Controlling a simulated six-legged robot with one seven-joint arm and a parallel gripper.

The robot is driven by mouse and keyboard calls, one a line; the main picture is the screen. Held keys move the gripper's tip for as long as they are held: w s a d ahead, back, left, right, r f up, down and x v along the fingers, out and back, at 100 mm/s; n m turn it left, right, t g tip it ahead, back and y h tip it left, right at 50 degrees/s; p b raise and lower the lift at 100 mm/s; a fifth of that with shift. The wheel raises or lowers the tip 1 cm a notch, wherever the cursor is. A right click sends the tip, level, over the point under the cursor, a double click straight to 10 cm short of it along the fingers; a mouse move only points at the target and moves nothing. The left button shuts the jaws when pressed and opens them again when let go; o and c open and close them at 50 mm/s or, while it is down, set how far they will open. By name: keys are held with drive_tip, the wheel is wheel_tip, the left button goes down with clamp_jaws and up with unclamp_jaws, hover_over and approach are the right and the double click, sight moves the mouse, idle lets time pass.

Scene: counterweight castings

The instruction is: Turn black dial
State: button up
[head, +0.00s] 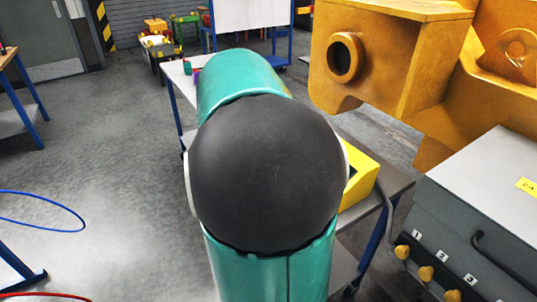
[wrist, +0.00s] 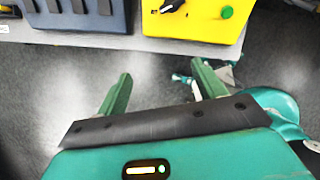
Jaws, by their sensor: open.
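The black dial (wrist: 171,6) sits on a yellow box (wrist: 200,30) at the top of the wrist view, close to the picture's upper edge. A round green knob (wrist: 227,12) is on the same box, right of the dial. My gripper (wrist: 161,72) is open with its two green fingers apart and nothing between them. In the wrist view it is below the box and apart from it, over the floor in front of the table. In the head view the yellow box (head: 360,178) is partly hidden behind my arm. The dial and my gripper do not show there.
The box stands on a table (wrist: 95,40), with a dark block (wrist: 75,15) left of it. A grey cabinet with yellow knobs (head: 490,200) and a large orange casting (head: 400,50) are at the right. A blue cable (head: 40,226) lies on the open floor at left.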

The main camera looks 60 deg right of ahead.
drive_tip(key=s+d+n+g, duration=0.1)
drive_tip(key=s+d+n, duration=0.15)
drive_tip(key=d, duration=0.25)
drive_tip(key=x, duration=0.9)
drive_tip(key=s+x, duration=0.1)
drive_tip(key=x, duration=0.4)
drive_tip(key=shift+d+r, duration=0.2)
drive_tip(key=c, duration=1)
